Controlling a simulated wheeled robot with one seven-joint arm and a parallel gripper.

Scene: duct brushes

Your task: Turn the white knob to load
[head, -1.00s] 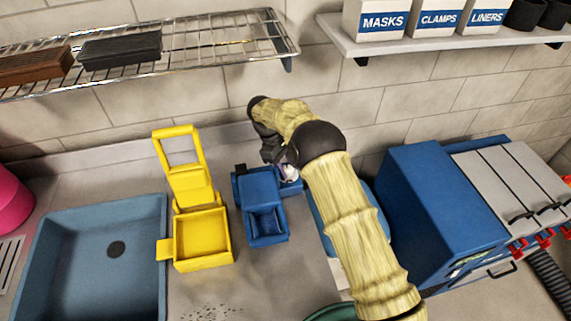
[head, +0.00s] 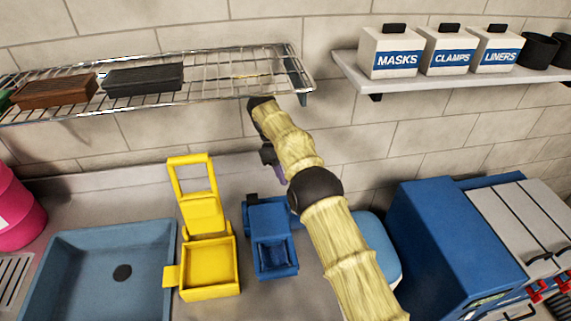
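A blue device (head: 271,237) with an open-topped front tray stands on the counter, just right of the yellow device. I cannot make out a white knob; my arm covers the area at the device's right rear. My gripper (head: 279,174) is a small dark shape with a purple patch, partly behind my yellow-sleeved arm. It is above and behind the blue device, near the wall. Its fingertips are hidden or too small, so I cannot tell whether it is open or holds anything.
A yellow device (head: 211,272) with a raised frame stands left of the blue one, beside a blue-grey basin (head: 75,270). A large blue cabinet (head: 450,245) is at right. A wire rack (head: 225,75) hangs above, close to my arm.

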